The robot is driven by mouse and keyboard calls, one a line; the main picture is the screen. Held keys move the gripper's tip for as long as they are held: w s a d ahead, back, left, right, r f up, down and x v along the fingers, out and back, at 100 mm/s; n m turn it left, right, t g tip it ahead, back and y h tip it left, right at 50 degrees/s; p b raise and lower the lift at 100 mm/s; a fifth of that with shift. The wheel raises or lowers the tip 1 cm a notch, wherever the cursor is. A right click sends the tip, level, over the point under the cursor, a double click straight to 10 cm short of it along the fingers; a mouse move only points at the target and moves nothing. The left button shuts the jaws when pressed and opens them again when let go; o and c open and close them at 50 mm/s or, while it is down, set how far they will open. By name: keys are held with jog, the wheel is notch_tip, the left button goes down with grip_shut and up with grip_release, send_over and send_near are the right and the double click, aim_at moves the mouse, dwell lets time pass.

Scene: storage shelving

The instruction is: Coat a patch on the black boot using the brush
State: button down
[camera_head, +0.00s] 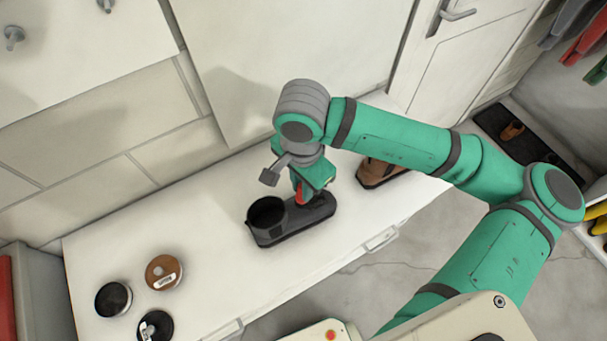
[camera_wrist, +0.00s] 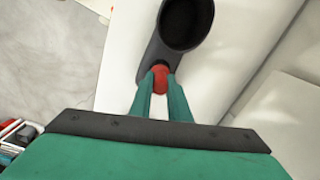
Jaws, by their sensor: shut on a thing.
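The black boot (camera_head: 318,211) stands on the white cabinet top, with its open shaft at the left and its toe at the right. In the wrist view the boot (camera_wrist: 153,58) is directly beyond my fingertips. My gripper (camera_head: 301,187) points down over the front part of the boot. It is shut on a red-handled brush (camera_head: 301,196); in the wrist view the red end of the brush (camera_wrist: 160,78) shows between the fingertips (camera_wrist: 160,84). The brush's bristles are hidden, so I cannot tell whether they touch the boot.
A brown shoe (camera_head: 375,175) stands behind and right of the boot, under my arm. At the left of the cabinet top (camera_head: 205,230) are a brown tin (camera_head: 160,266), a black open tin (camera_head: 112,299) and a black labelled tin (camera_head: 155,328). The surface between them and the boot is clear.

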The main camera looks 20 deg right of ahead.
jog(key=shift+w+a+r, duration=0.1)
jog(key=shift+r, duration=2.25)
